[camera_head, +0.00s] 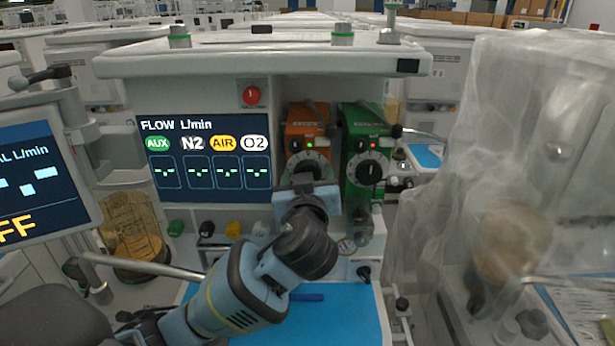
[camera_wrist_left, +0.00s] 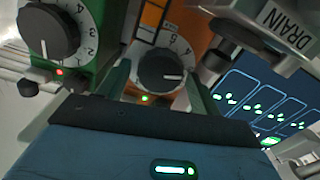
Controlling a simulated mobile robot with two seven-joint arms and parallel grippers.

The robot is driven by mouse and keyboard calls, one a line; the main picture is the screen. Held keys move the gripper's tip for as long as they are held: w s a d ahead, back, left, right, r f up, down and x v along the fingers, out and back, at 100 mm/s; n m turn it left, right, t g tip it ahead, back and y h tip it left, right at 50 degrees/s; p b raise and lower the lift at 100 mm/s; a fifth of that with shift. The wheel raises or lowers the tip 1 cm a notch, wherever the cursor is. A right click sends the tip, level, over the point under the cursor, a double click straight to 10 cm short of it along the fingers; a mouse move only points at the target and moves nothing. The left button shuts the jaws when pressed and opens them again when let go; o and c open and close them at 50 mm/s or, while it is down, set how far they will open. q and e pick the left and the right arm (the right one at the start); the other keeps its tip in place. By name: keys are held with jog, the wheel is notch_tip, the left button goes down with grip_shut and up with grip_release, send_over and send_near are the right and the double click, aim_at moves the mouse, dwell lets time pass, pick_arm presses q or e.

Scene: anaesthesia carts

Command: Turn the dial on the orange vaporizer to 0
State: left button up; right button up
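The orange vaporizer (camera_head: 305,128) stands in the machine's bay, left of the green vaporizer (camera_head: 368,140). Its dial (camera_head: 312,166) is partly hidden by my left gripper (camera_head: 303,182) in the head view. In the left wrist view, the dial's black knob (camera_wrist_left: 160,72) has a white line pointing right in the picture, and numbers show on the pale ring around it. The two fingers of my left gripper (camera_wrist_left: 160,90) are apart, one on each side of the knob. Whether they touch it is unclear. My right gripper is not in view.
The green vaporizer's dial (camera_head: 367,171) is close beside. A flow screen (camera_head: 205,155) and a red knob (camera_head: 251,95) are to the left. A grey part marked DRAIN (camera_wrist_left: 275,25) is near the fingers. A blue work surface (camera_head: 345,310) lies below; plastic sheeting (camera_head: 500,150) hangs at right.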

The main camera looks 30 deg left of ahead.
pick_arm(q)
jog(key=c, duration=0.8)
jog(key=shift+o, duration=0.2)
jog(key=shift+f+m, duration=0.1)
jog(key=shift+m, duration=0.3)
jog(key=m, duration=0.3)
jog(key=shift+d, duration=0.1)
jog(key=m, duration=0.9)
jog(key=shift+w+d+f+m+y, duration=0.1)
jog(key=shift+m+y, duration=0.2)
jog(key=shift+y, duration=0.1)
jog(key=m, duration=0.5)
jog(key=shift+m, duration=0.4)
jog(key=shift+f, duration=0.1)
